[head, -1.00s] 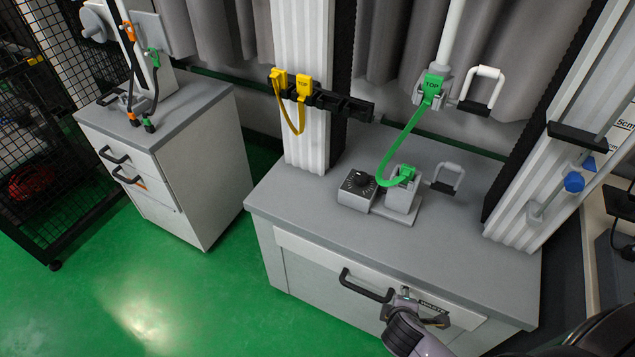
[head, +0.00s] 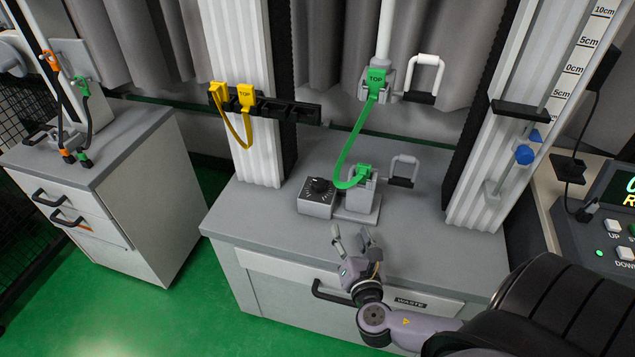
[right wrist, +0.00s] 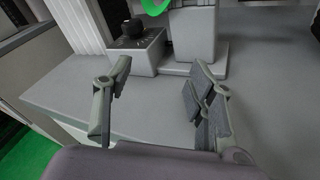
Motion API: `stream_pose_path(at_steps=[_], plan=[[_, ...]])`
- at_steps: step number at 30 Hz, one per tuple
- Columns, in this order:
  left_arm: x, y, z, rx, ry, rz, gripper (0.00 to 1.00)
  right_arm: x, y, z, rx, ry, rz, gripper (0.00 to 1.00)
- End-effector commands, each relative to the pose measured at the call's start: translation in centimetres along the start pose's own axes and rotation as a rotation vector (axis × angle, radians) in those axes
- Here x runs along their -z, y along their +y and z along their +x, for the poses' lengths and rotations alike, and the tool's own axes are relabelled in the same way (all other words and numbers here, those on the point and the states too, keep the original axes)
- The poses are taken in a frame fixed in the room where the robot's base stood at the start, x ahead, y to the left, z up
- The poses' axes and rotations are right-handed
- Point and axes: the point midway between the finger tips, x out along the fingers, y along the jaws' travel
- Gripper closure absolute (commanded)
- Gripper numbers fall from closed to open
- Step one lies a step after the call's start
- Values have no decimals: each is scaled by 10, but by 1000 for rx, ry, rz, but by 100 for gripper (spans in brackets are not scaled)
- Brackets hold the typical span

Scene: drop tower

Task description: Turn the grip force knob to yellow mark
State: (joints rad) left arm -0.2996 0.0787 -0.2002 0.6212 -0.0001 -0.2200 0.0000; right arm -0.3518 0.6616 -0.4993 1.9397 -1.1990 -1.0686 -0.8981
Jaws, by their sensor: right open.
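The grip force knob (head: 319,186) is a black dial on top of a small grey box (head: 317,204) with tick marks around it, on the grey cabinet top. In the right wrist view the knob (right wrist: 131,27) shows at the upper left, beyond the fingers. A yellow mark on the dial cannot be made out. My right gripper (head: 352,238) is open and empty, over the front edge of the cabinet, in front of the knob box and apart from it. In the right wrist view its two fingers (right wrist: 160,85) stand wide apart. My left gripper is not in view.
A grey clamp block (head: 359,196) with a green strap (head: 352,150) stands right beside the knob box, with a handle (head: 403,171) at its right. Yellow straps (head: 245,96) hang on a rack at the left. The cabinet top in front is clear.

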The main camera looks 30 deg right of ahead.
Motion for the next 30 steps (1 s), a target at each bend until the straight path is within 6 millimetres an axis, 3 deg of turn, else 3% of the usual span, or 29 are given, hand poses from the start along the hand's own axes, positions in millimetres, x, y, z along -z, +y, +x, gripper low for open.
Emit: stream_pose_path(at_steps=[3, 7, 14, 30], plan=[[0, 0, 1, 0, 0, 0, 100, -3, 10, 8, -142, -58, -284, 49], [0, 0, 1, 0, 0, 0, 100, -3, 17, 11, -213, -92, -429, 49], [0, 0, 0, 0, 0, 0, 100, -5, 24, 34, -223, -100, -450, 49], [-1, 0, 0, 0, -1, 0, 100, -9, 51, 146, -221, -98, -445, 49]])
